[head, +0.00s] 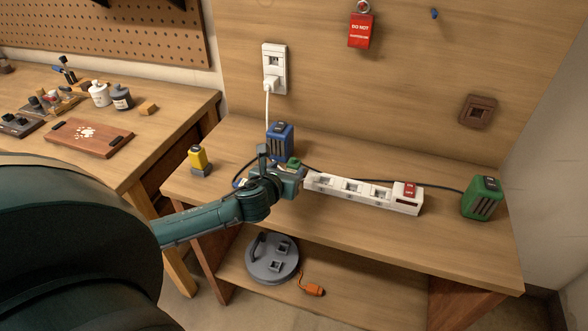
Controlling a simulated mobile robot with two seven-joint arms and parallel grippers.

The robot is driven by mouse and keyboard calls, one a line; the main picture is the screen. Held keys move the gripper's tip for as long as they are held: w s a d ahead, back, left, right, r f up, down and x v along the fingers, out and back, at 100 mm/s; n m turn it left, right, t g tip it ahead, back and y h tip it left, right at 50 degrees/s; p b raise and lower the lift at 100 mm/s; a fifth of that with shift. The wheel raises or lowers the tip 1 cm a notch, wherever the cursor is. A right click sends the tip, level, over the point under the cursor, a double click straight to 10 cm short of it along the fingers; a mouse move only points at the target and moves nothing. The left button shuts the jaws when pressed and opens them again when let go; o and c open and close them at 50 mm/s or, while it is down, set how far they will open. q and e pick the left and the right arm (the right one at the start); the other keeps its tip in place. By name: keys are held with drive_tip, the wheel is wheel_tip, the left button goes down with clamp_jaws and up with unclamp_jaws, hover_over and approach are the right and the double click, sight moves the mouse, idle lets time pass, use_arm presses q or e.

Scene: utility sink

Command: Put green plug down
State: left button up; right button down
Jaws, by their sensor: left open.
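A small green plug (294,162) shows at my left gripper (284,168), beside the left end of the white power strip (350,191). My left gripper is open around or right beside the plug; the fingers partly hide it, so I cannot tell if they touch it or if it rests on the table. A dark cable runs behind the strip to the green box (482,198) at the right. The strip's visible sockets look empty, and a red switch (405,190) sits at its right end. My right gripper is out of view.
A blue box (280,140) stands just behind my left gripper, and a yellow box (198,160) stands to its left. A white plug (271,86) is in the wall outlet. A grey cable reel (271,262) and orange plug (313,289) lie on the lower shelf. The table front is clear.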

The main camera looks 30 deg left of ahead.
sight(292, 166)
use_arm(q)
drive_tip(key=shift+x, duration=2.75)
drive_tip(key=shift+d+r, duration=0.1)
drive_tip(key=shift+d, duration=0.05)
drive_tip(key=shift+c, duration=0.4)
drive_tip(key=c, duration=1.1)
wheel_tip(292, 166, up, 10)
drive_tip(key=shift+f, duration=0.1)
drive_tip(key=s+d+r+m+h, duration=0.1)
drive_tip(key=s+d, duration=0.4)
drive_tip(key=s, duration=0.1)
drive_tip(key=s+d+r+h, duration=0.1)
drive_tip(key=s+d, duration=0.4)
drive_tip(key=s, duration=0.1)
drive_tip(key=s+d+r+m+h, duration=0.1)
drive_tip(key=s+d, duration=0.5)
drive_tip(key=shift+s+m, duration=0.1)
drive_tip(key=shift+m, duration=0.2)
